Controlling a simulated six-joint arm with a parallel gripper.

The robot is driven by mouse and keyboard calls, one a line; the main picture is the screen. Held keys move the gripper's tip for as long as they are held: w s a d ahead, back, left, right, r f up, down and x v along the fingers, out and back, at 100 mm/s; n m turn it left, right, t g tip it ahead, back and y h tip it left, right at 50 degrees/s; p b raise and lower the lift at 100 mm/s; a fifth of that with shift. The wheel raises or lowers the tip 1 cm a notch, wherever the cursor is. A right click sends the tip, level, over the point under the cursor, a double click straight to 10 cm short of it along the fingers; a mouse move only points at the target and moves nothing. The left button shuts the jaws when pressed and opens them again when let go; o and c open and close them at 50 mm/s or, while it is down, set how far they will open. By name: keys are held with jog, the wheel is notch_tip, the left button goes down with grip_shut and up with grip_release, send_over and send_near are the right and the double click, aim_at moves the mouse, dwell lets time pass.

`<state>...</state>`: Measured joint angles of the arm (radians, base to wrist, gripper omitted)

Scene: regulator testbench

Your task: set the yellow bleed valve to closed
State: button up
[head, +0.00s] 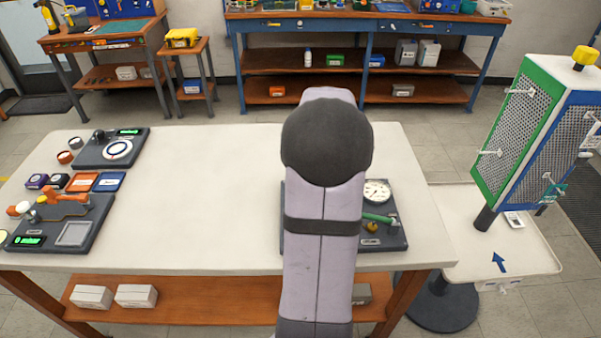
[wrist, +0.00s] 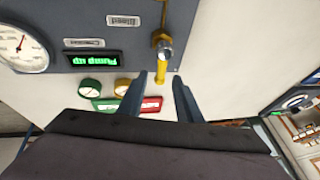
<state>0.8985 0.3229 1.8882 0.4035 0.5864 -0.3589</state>
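The yellow bleed valve handle (wrist: 161,70) shows in the wrist view, pointing down in the picture from a silver and brass fitting (wrist: 162,42) at the edge of the grey testbench panel (wrist: 205,30). A "Bleed" label (wrist: 122,20) is beside it, upside down. My gripper (wrist: 160,77) is open, with one finger on each side of the handle's end. I cannot tell whether the fingers touch it or are at its height. In the head view my arm covers part of the testbench (head: 393,241), and the gripper and handle are hidden.
A white gauge (wrist: 20,45) and a green-lit "Pump up" display (wrist: 92,58) are on the panel. Small green, yellow and red pieces (wrist: 150,104) lie near the left finger. A mesh rack (head: 525,125) stands right of the table. The table's middle (head: 210,190) is clear.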

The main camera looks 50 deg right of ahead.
jog(key=v, duration=0.6)
jog(key=shift+r+b, duration=0.15)
jog(key=shift+b, duration=0.3)
jog(key=shift+s, duration=0.1)
jog(key=a+f+n+g+y+p, duration=0.1)
jog(key=a+f+n, duration=0.15)
jog(key=a, duration=0.85)
jog(key=a+f+n+g+y+p, duration=0.1)
jog(key=a+f+n, duration=0.15)
jog(key=a, duration=0.85)
jog(key=s+a+f+n+g+b, duration=0.2)
jog(key=s+a+f+n, duration=0.2)
jog(key=s+a, duration=0.5)
notch_tip(320, 180, down, 3)
jog(key=shift+s+a+r+n+g, duration=0.1)
jog(key=shift+s+a+n+g, duration=0.25)
jog(key=shift+a, duration=0.9)
notch_tip(320, 180, down, 23)
jog(key=b, duration=2.3)
